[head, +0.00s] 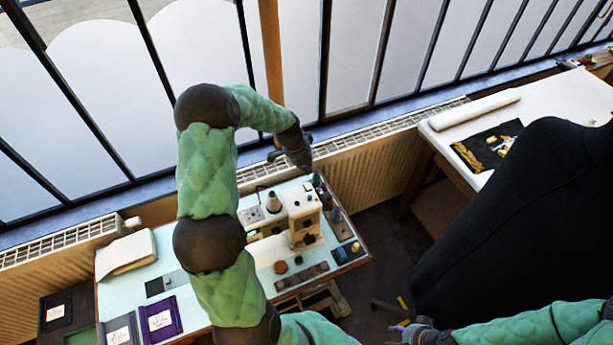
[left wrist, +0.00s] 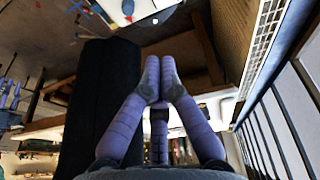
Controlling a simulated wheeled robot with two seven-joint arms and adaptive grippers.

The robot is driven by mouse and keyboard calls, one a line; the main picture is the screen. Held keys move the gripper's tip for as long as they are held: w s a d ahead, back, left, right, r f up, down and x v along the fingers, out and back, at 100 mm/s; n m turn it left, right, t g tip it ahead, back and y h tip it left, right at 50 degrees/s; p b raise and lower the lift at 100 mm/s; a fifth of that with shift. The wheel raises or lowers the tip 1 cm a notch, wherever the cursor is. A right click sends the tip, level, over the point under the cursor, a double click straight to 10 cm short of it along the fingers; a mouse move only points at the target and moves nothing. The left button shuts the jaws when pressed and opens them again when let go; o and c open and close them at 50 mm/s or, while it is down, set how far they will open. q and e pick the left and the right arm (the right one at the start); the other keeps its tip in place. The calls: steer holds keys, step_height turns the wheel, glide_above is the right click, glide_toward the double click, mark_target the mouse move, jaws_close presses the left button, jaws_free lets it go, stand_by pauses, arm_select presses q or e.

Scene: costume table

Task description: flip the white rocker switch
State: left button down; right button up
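I cannot make out the white rocker switch for certain. A white sewing machine (head: 303,212) stands on the pale blue table (head: 222,283), with a small light panel (head: 250,216) at its left. My left gripper (head: 303,160) is above and behind the machine, apart from it, at the end of the green arm. In the left wrist view its two purple fingers (left wrist: 159,68) meet at the tips with nothing visible between them. My right gripper (head: 400,328) is low at the bottom, right of the table; it is too small to tell whether it is open.
A black dress form (head: 520,225) stands at the right. A radiator (head: 370,165) and barred windows run behind the table. A white side table (head: 455,140) is at the back right. A book (head: 126,252) and a purple-framed card (head: 160,319) lie on the table's left.

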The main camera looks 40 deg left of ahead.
arm_select(q)
step_height(320, 180, up, 4)
steer(key=m, duration=0.1)
glide_above(307, 183)
steer(key=s+a, duration=0.2)
steer(key=shift+s+d+r+y, duration=0.1)
steer(key=shift+r+y, duration=0.05)
steer(key=shift+y, duration=0.15)
steer(key=p+x, duration=0.1)
steer(key=x, duration=0.5)
steer(key=p+x, duration=0.2)
steer(key=x, duration=0.4)
steer(key=shift+s+f, duration=0.15)
steer(key=shift+f, duration=0.9)
